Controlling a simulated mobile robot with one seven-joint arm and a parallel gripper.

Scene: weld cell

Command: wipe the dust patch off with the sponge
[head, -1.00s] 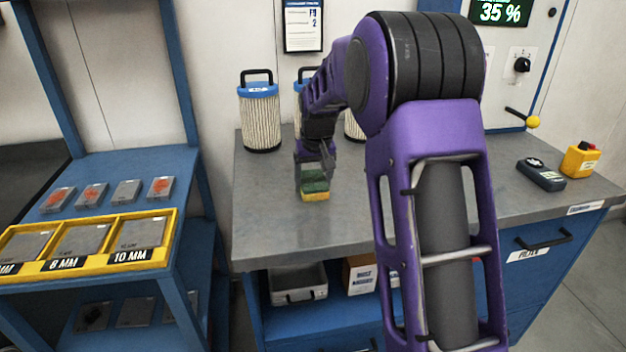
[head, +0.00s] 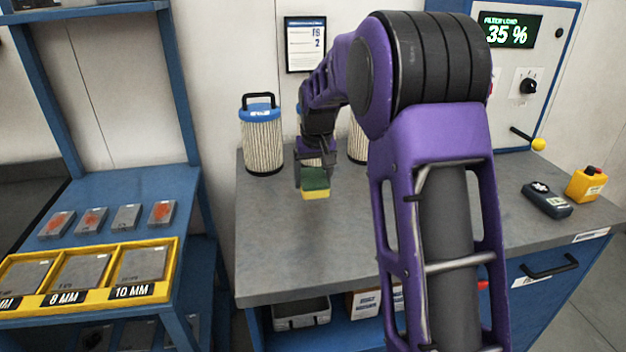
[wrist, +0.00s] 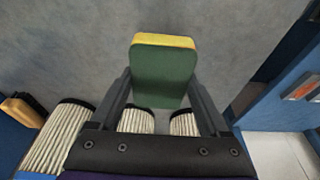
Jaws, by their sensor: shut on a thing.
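The sponge (head: 316,182) is green with a yellow layer on its lower side. My gripper (head: 314,171) is shut on it, over the grey worktop (head: 290,245) near the filters. In the wrist view the sponge (wrist: 163,74) sits between the two fingers of my gripper (wrist: 163,88), green face towards the camera and yellow edge at the far side. It looks raised off the worktop, but the gap is hard to judge. I cannot make out a distinct dust patch; the worktop is only faintly mottled, and my arm hides part of it.
White pleated filters stand at the back of the worktop, one with a blue cap (head: 261,140). A dark handheld device (head: 546,199) and a yellow button box (head: 586,184) are at the right. A blue rack with a yellow tray (head: 172,262) stands left. The worktop's front left is clear.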

